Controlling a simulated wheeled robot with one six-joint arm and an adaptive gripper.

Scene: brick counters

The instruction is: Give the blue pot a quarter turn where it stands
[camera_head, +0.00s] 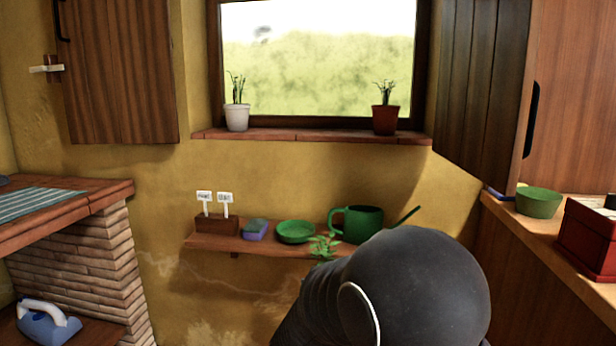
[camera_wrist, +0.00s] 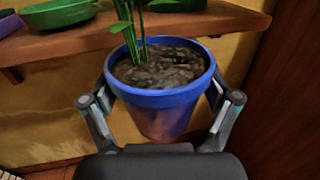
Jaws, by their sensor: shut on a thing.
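The blue pot (camera_wrist: 165,122) holds dark soil and a green plant (camera_wrist: 135,30). In the wrist view it sits between the two fingers of my gripper (camera_wrist: 161,92), which is shut on it from both sides just below the rim. The pot looks upright. In the head view only the plant's leaves (camera_head: 322,247) show, and my dark arm hides the pot and my gripper.
The wall shelf (camera_head: 200,241) bears a brown box with white labels (camera_head: 216,224), a sponge (camera_head: 255,230), a green dish (camera_head: 296,232) and a green watering can (camera_head: 357,222). A counter (camera_head: 505,212) with a green bowl (camera_head: 539,202) and red box (camera_head: 588,238) stands at right.

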